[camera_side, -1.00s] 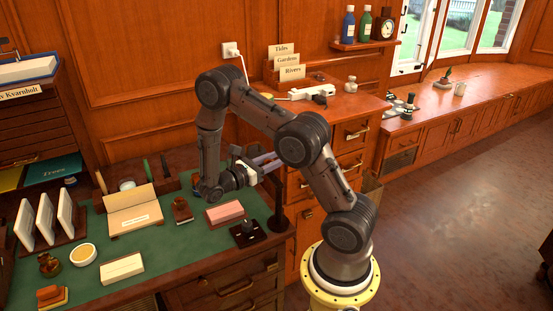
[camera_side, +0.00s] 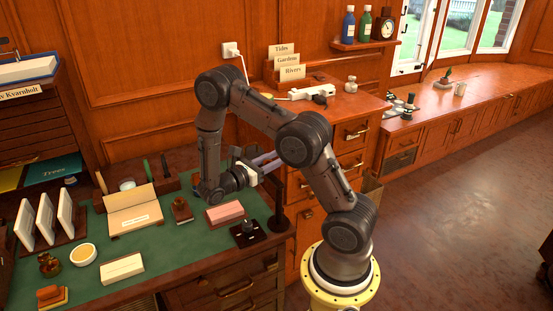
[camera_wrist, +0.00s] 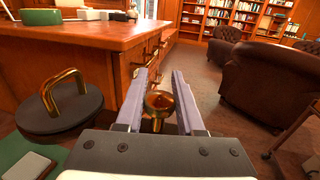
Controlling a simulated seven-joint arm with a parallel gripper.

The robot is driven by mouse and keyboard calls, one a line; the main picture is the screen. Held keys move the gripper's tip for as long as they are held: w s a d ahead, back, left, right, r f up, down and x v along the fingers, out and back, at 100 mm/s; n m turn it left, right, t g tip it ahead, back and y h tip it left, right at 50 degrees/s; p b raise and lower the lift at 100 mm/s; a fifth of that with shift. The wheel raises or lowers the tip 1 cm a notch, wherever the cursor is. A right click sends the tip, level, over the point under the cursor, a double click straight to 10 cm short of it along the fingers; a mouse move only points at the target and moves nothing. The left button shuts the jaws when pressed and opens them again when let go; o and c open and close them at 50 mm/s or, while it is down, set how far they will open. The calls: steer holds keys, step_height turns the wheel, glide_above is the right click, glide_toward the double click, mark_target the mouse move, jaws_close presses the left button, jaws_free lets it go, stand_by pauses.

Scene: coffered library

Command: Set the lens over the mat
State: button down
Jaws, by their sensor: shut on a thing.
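My gripper (camera_wrist: 159,98) is shut on a small brass-rimmed piece (camera_wrist: 158,103) with a dark amber middle, seen between the pale fingers in the wrist view. It looks like the lens, with a short stem below. In the side view my gripper (camera_side: 270,162) is above the desk's right end, fingers pointing right towards the drawers; the held piece cannot be made out there. The green desk surface (camera_side: 185,245) lies below and to the left. I cannot tell whether this is the mat or whether a dark square plate (camera_side: 262,237) with a black knob is.
A dark post (camera_side: 278,222) stands at the desk's right end. A dark disc with a brass handle (camera_wrist: 62,98) shows in the wrist view. The front middle of the desk is clear.

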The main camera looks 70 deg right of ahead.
steer(key=n+t, duration=0.1)
steer(key=t, duration=0.1)
steer(key=w+a+n+t+h, duration=0.1)
steer(key=n+t, duration=0.1)
steer(key=w+n+t+h, duration=0.1)
steer(key=t, duration=0.1)
steer(key=shift+w+a, duration=0.1)
steer(key=shift+a, duration=0.25)
steer(key=shift+w+a+n+t, duration=0.3)
steer(key=shift+n+t, duration=0.5)
steer(key=shift+t, duration=0.4)
steer(key=shift+w+a+n+t, duration=0.2)
steer(key=shift+a+n+t, duration=0.25)
steer(key=shift+n+t, duration=0.55)
steer(key=shift+w+a+n+t, duration=0.3)
steer(key=shift+n+t, duration=0.3)
steer(key=shift+t, duration=0.8)
steer(key=c, duration=0.5)
jaws_free()
steer(key=shift+a, duration=0.1)
steer(key=v, duration=1.3)
steer(key=shift+s+a+f, duration=0.1)
steer(key=shift+s+a, duration=0.05)
steer(key=shift+a, duration=0.2)
